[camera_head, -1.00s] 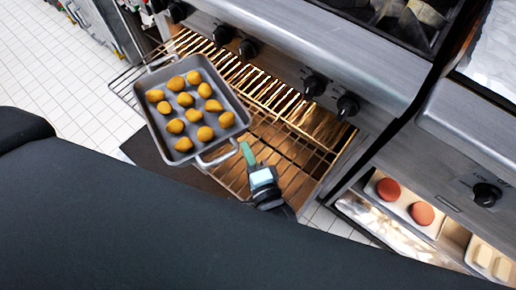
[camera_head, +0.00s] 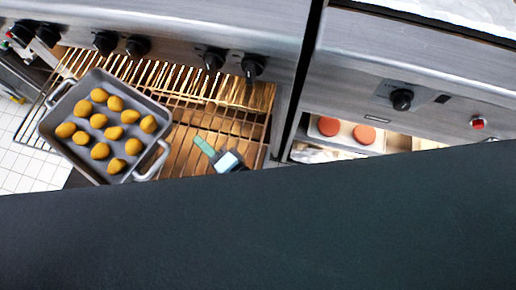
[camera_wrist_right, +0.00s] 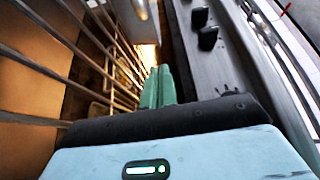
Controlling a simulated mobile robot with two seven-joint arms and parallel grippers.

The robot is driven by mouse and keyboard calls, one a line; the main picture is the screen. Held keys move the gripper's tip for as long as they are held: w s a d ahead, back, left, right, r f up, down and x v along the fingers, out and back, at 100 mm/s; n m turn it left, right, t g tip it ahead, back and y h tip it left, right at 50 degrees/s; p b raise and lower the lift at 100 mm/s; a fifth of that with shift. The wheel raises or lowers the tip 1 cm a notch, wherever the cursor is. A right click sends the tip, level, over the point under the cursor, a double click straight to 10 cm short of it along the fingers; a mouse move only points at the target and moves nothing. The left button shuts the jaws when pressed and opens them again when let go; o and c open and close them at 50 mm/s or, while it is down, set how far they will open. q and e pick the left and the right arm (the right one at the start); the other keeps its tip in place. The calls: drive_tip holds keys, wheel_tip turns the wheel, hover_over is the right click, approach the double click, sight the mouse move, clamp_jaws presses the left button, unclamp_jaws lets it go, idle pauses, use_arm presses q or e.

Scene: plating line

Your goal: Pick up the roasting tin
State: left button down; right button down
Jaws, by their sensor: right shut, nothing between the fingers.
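The grey roasting tin (camera_head: 50,127) holds several yellow-brown potatoes and sits on the pulled-out oven rack (camera_head: 190,120), at the left of the head view. It has a loop handle (camera_head: 154,163) at its lower right and another at its upper left. My right gripper (camera_head: 201,142), with green fingers, is just right of the near handle, apart from it and empty. In the right wrist view its fingers (camera_wrist_right: 158,84) are closed together, with rack wires beside them. I cannot make out the tin there. My left gripper is not in view.
The oven front with black knobs (camera_head: 213,59) runs behind the rack. At right, a low shelf holds a tray with red-brown round patties (camera_head: 364,134). White floor tiles (camera_head: 22,170) show at the far left. A large dark shape covers the lower part of the head view.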

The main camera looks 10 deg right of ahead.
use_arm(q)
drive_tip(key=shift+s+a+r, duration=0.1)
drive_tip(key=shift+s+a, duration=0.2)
use_arm(e)
drive_tip(key=v, duration=1.7)
drive_tip(key=shift+s+a+r, duration=0.15)
drive_tip(key=shift+s, duration=0.15)
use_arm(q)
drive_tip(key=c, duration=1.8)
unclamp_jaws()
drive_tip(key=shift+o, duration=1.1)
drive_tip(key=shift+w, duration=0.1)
use_arm(e)
drive_tip(key=s+d+f+n+g+h, duration=0.3)
drive_tip(key=s+d+f+n+h, duration=0.2)
drive_tip(key=s+d, duration=0.3)
drive_tip(key=s+d+f+n+g+h, duration=0.4)
drive_tip(key=s+d+f+n, duration=0.2)
drive_tip(key=s+d, duration=0.2)
drive_tip(key=d, duration=0.2)
drive_tip(key=shift+s+d+n+h, duration=0.35)
drive_tip(key=shift+d+n+h, duration=0.05)
